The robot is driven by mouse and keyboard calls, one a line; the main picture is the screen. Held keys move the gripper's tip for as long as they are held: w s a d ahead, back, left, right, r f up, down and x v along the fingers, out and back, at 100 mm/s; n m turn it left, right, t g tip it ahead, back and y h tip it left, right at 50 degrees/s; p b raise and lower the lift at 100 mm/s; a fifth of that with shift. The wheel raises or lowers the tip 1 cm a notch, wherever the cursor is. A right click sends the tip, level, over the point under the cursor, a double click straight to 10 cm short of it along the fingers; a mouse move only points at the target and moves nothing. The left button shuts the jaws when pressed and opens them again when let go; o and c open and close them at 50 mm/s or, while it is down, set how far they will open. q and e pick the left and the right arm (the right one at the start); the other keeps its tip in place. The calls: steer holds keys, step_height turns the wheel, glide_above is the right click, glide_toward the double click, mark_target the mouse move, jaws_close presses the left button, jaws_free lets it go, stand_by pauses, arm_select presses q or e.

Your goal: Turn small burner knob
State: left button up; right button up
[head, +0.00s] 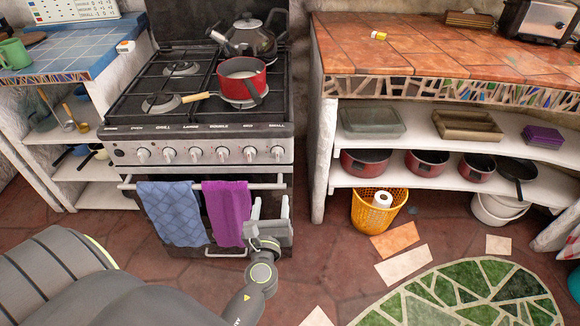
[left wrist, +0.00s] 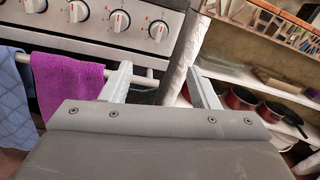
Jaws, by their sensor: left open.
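The stove's front panel carries a row of white knobs with red marks. The small burner knob (head: 277,152) is the rightmost, under the label "SMALL". It also shows in the left wrist view (left wrist: 158,30), at the right end of the row. My left gripper (head: 270,207) is open and empty, below the small knob and in front of the oven, right of the purple towel. In the left wrist view its two fingers (left wrist: 159,75) are spread apart, with the knob beyond and above them. My right gripper is not in view.
The oven handle (head: 200,186) holds a blue towel (head: 170,213) and a purple towel (head: 226,212). A red pot (head: 241,82) and a dark kettle (head: 250,40) stand on the stove. A white shelf wall (head: 320,130) rises to its right. A yellow basket (head: 376,212) stands on the floor.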

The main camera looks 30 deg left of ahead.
mark_target(277, 158)
arm_select(q)
steer(key=p+x, duration=0.1)
steer(key=x, duration=1.4)
steer(key=shift+w+a+f, duration=0.1)
steer(key=shift+w+a, duration=0.15)
steer(key=shift+x, duration=0.75)
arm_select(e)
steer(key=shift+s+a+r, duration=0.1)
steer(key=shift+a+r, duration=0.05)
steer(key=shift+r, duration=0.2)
arm_select(q)
steer(key=c, duration=1)
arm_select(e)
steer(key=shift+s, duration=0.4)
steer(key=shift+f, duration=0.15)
